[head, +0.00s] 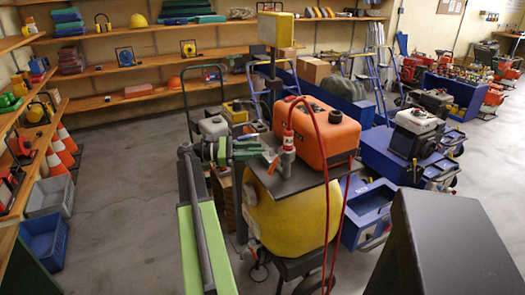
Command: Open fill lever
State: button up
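The fill valve (288,152), a small red and grey fitting, stands upright on a dark plate on top of the yellow tank (290,218). A small red part at its left side (272,164) looks like the fill lever. My green gripper (261,151) comes in from the left, with its tips close to the valve and this lever. I cannot tell whether they touch. The gap between the fingers is too small to make out.
An orange tank (318,128) sits right behind the valve. A red hose (325,185) loops down the yellow tank's right side. Blue machines (372,205) stand at the right, and a black box (450,240) fills the lower right.

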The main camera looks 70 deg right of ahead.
jog(key=v, duration=1.4)
jog(key=shift+c, duration=0.2)
